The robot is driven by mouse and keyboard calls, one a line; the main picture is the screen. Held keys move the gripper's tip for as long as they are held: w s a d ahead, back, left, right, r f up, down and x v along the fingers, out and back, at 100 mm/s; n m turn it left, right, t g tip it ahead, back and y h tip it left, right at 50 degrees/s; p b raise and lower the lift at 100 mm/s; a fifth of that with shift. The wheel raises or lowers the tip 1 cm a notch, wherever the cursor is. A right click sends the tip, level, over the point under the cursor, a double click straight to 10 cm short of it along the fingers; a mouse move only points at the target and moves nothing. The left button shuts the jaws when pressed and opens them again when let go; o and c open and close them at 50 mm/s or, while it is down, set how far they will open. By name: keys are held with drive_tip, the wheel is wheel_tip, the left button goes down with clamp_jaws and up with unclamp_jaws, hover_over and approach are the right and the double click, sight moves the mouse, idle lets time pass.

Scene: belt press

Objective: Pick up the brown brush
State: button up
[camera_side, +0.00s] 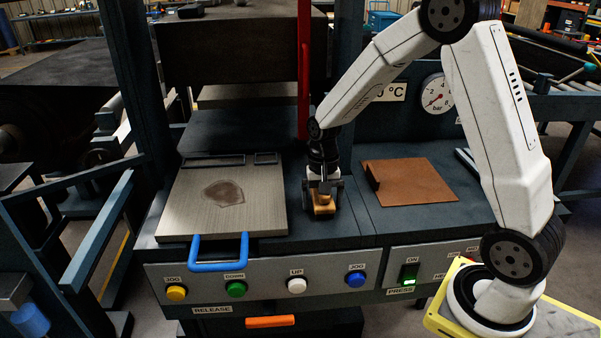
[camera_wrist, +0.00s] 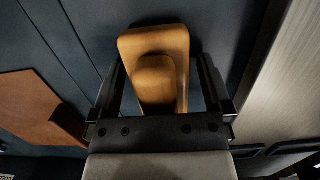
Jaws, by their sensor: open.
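The brown brush (camera_wrist: 156,45) is a light brown wooden block with a raised rounded grip, lying on the dark bench top. In the side view the brush (camera_side: 322,209) shows just under my gripper, between the metal plate and the brown sheet. My gripper (camera_wrist: 163,100) is open, with one finger on each side of the brush in the wrist view. In the side view my gripper (camera_side: 322,190) points down over the brush. I cannot tell whether the fingers touch it. The underside of the brush is hidden.
A metal plate (camera_side: 262,211) with a dark stain and a blue handle (camera_side: 219,265) lies left of my gripper. A brown sheet (camera_side: 425,182) with a small dark upright block lies to the right. A red vertical bar (camera_side: 304,70) stands behind. Coloured buttons line the front panel.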

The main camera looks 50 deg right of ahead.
drive_tip(key=c, duration=1.3)
drive_tip(key=shift+r, duration=0.15)
drive_tip(key=shift+r, duration=0.7)
drive_tip(key=s+a+r, duration=0.2)
drive_tip(key=s+r, duration=0.9)
drive_tip(key=s, duration=0.3)
drive_tip(key=shift+r, duration=0.2)
